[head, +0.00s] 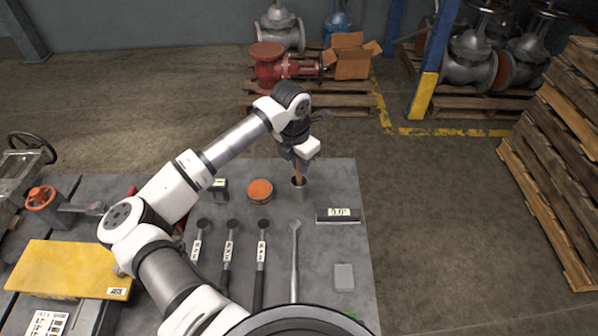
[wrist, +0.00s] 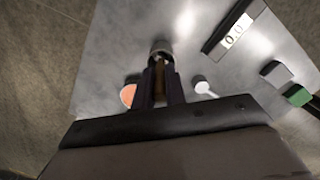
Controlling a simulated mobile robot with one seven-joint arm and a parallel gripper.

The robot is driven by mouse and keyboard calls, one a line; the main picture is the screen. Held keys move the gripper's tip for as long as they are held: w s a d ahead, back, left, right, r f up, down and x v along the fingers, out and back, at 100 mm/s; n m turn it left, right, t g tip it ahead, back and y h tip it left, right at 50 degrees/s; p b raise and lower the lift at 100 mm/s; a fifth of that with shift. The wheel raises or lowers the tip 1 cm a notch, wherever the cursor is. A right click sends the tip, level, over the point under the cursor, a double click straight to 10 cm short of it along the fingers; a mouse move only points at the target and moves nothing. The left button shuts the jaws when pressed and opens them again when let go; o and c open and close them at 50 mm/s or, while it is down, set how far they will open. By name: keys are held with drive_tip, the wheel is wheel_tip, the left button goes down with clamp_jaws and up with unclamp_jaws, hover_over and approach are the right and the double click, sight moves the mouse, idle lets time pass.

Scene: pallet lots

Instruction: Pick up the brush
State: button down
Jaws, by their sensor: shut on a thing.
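The brush (head: 297,171) shows as a thin tan handle standing upright out of a small metal cup (head: 298,188) near the back edge of the grey table. My gripper (head: 298,163) is above the cup, pointing down, and is shut on the brush handle. In the wrist view, the brush's brown handle (wrist: 159,78) lies between the two dark fingers of my gripper (wrist: 160,80), with the cup's rim (wrist: 160,47) just beyond them. The brush's lower end is hidden in the cup.
An orange round tin (head: 260,190) and a small dark green box (head: 219,188) stand left of the cup. A digital display (head: 338,214) is to its right. Several black-headed tools (head: 231,250), a wrench (head: 295,260) and a grey block (head: 344,277) lie in front. Pallets (head: 560,150) stand right.

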drive_tip(key=shift+r, duration=0.1)
wheel_tip(320, 180, up, 20)
drive_tip(key=b, duration=0.4)
idle(1.7)
